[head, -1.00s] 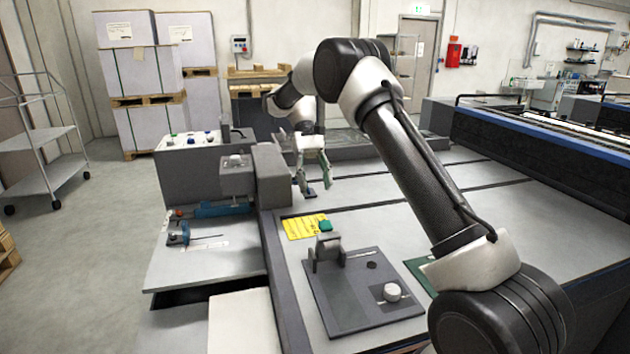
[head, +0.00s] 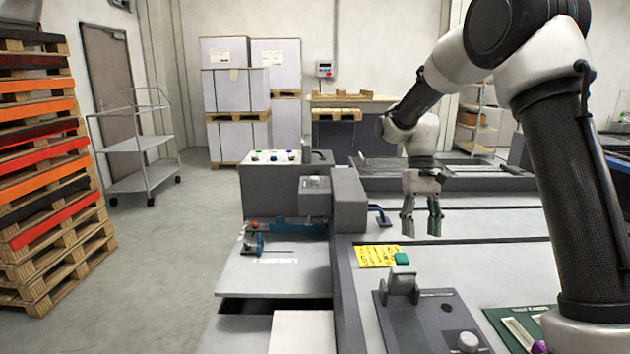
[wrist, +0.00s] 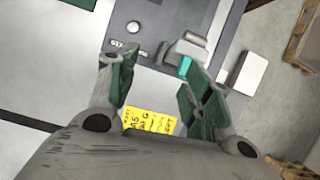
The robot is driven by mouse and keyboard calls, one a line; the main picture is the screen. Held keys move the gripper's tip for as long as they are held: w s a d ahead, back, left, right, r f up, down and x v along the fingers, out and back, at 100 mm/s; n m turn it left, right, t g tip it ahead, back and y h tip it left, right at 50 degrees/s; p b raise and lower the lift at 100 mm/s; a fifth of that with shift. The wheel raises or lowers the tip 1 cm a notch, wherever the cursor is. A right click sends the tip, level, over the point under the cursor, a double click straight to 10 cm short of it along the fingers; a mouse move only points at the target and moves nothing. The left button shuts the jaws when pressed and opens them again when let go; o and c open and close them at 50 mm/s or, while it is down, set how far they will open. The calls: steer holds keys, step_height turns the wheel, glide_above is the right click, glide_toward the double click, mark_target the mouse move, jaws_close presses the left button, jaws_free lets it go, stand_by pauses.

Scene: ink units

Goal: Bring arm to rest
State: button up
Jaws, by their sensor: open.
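My gripper (head: 421,216) hangs with its fingers pointing down above the light grey table top, behind the yellow note. It is open, and nothing shows between its fingers. In the wrist view my gripper (wrist: 160,100) has its two green-padded fingers spread apart. My arm reaches in from the right side of the head view, bent at a raised elbow.
A yellow note (head: 376,256) and a green block (head: 401,259) lie near a dark plate (head: 425,325) with a knob (head: 468,341). A blue-handled device (head: 380,215) stands left of my gripper.

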steer(key=s+d+r+t, duration=0.3)
steer(key=s+r, duration=0.1)
steer(key=s, duration=0.4)
steer(key=s+d+r+t, duration=0.3)
steer(key=s+r, duration=0.1)
steer(key=s, duration=0.5)
steer(key=s+d+r+m+t, duration=0.1)
steer(key=s+d+r, duration=0.3)
steer(key=s, duration=0.5)
steer(key=shift+t, duration=0.9)
